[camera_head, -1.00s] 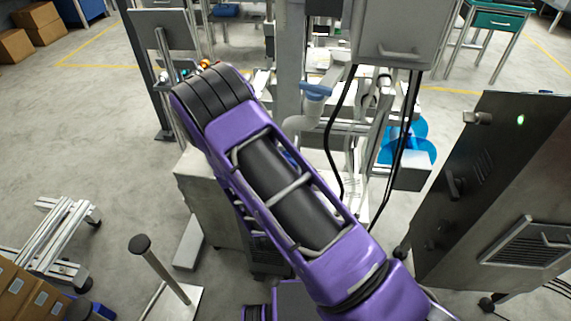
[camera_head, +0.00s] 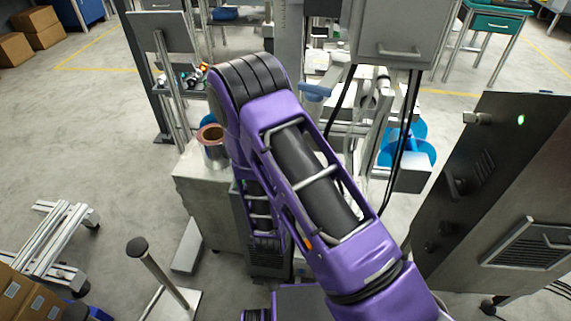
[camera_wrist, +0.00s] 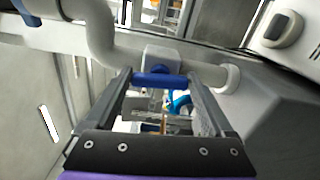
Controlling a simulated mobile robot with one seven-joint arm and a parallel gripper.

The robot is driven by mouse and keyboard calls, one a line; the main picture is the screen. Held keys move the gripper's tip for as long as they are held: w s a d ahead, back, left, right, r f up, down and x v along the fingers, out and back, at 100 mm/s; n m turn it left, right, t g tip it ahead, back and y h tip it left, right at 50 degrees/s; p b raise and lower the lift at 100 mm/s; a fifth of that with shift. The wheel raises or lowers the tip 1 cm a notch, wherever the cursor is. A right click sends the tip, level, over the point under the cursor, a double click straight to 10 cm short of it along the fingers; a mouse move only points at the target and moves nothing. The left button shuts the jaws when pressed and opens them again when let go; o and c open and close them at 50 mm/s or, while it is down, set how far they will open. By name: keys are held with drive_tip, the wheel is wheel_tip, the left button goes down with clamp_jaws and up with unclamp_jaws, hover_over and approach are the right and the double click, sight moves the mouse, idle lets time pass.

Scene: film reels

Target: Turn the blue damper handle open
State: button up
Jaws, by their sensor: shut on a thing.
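The blue damper handle (camera_wrist: 160,79) is a short bar in the wrist view, in front of a grey-blue block (camera_wrist: 162,56) beside a pale curved pipe (camera_wrist: 100,35). My gripper (camera_wrist: 159,76) is shut on the handle, which spans the space between the two dark fingertips. In the head view my purple arm covers the gripper and the handle. A blue-grey collar (camera_head: 314,91) shows on the pale pipe there, just right of my arm.
A metal cabinet (camera_head: 201,182) with a copper-coloured roll (camera_head: 212,137) on top stands left of my arm. A dark cabinet (camera_head: 497,190) stands at right. Black cables hang below a grey box (camera_head: 398,35). Open floor (camera_head: 100,145) lies at left.

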drive_tip(key=shift+m, duration=0.5)
drive_tip(key=o, duration=1.1)
